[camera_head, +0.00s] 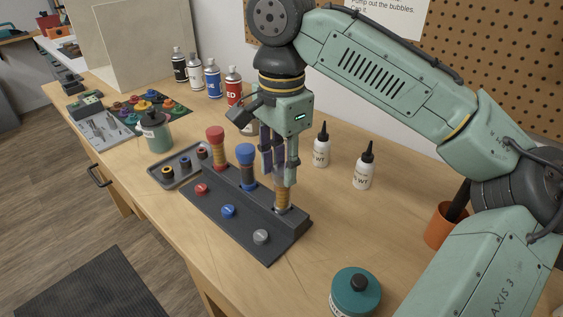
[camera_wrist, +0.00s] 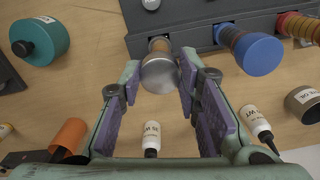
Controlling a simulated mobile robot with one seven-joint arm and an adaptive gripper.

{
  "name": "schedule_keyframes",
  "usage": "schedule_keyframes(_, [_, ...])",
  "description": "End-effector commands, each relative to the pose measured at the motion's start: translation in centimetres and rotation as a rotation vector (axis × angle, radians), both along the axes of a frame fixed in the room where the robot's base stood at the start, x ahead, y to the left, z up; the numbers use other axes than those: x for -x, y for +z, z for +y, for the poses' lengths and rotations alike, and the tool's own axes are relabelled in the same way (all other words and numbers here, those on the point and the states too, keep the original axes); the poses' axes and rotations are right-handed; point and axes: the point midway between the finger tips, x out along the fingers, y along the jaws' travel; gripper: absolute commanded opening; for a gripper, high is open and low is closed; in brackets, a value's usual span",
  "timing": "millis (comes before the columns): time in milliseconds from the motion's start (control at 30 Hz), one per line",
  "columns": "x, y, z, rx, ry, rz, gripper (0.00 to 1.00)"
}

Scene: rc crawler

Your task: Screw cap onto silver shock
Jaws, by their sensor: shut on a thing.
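The silver shock (camera_head: 283,196), with a golden-brown coil, stands upright at the right end of a black stand (camera_head: 296,222). In the wrist view its coil (camera_wrist: 160,45) shows just beyond a silver-grey cap (camera_wrist: 160,75). My gripper (camera_head: 279,170) points straight down over this shock, its fingers at the cap's sides. The wrist view shows my gripper (camera_wrist: 160,88) shut on the cap, which lies in line with the shock. The fingers hide part of the cap in the head view. I cannot tell how far the cap is threaded.
A red-capped shock (camera_head: 216,146) and a blue-capped shock (camera_head: 245,165) stand to the left on the stand. Red, blue and grey discs (camera_head: 261,236) lie along its front. Two white bottles (camera_head: 321,150) stand behind; a teal jar (camera_head: 355,296) is at front right.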

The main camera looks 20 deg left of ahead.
Motion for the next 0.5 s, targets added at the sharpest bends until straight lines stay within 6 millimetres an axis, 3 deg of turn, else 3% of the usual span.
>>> schedule_keyframes(333, [-0.05, -0.01, 0.05, 0.000, -0.322, 0.000, 0.20])
schedule_keyframes(500, [-0.05, -0.01, 0.08, -0.001, -0.368, 0.000, 0.20])
